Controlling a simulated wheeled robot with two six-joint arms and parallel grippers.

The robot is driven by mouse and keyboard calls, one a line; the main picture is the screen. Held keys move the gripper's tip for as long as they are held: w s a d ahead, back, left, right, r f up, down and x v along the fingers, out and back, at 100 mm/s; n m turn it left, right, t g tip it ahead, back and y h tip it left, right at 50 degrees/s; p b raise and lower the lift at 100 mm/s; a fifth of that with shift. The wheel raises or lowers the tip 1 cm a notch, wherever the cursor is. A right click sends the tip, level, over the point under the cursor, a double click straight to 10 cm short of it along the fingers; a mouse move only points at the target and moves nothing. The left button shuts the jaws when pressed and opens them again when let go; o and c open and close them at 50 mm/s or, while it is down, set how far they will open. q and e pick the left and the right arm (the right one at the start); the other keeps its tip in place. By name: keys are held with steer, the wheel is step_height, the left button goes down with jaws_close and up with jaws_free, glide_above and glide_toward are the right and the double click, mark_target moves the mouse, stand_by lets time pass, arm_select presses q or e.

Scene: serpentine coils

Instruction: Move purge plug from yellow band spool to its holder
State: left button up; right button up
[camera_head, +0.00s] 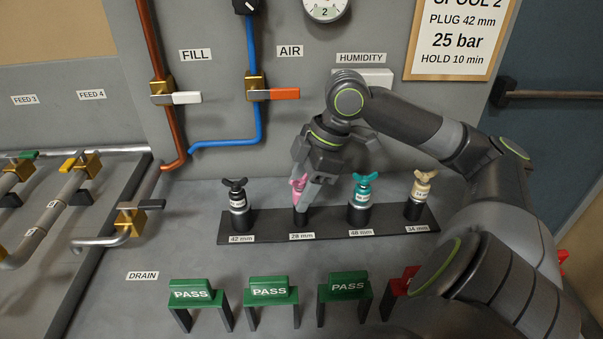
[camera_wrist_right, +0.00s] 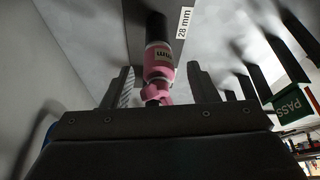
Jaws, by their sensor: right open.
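A pink plug (camera_head: 298,186) stands upright in the black holder post labelled 28 mm on the dark rack (camera_head: 328,234). My right gripper (camera_head: 312,178) is open above and around the pink plug. The right wrist view shows the pink plug (camera_wrist_right: 159,70) between the two spread fingers (camera_wrist_right: 158,84), with a gap on each side. The plug's black base end sits by the 28 mm label. No yellow band can be made out on the pipes at left. My left gripper is not in view.
A black plug (camera_head: 236,192), a teal plug (camera_head: 362,190) and a tan plug (camera_head: 421,186) stand in the other holders, close on both sides. Green PASS stands (camera_head: 269,290) are in front. Pipes with valves (camera_head: 131,218) run at left. A grey panel with valves rises behind.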

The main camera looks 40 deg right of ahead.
steer(key=shift+d+r, duration=0.1)
steer(key=shift+r, duration=0.05)
steer(key=p+v, duration=0.1)
steer(key=v, duration=0.3)
steer(key=shift+s+d+r, duration=0.2)
steer(key=shift+r, duration=0.15)
steer(key=shift+p+v, duration=0.55)
steer(key=shift+v, duration=0.3)
steer(key=p+v, duration=1)
steer(key=p, duration=1)
steer(key=shift+r, duration=0.25)
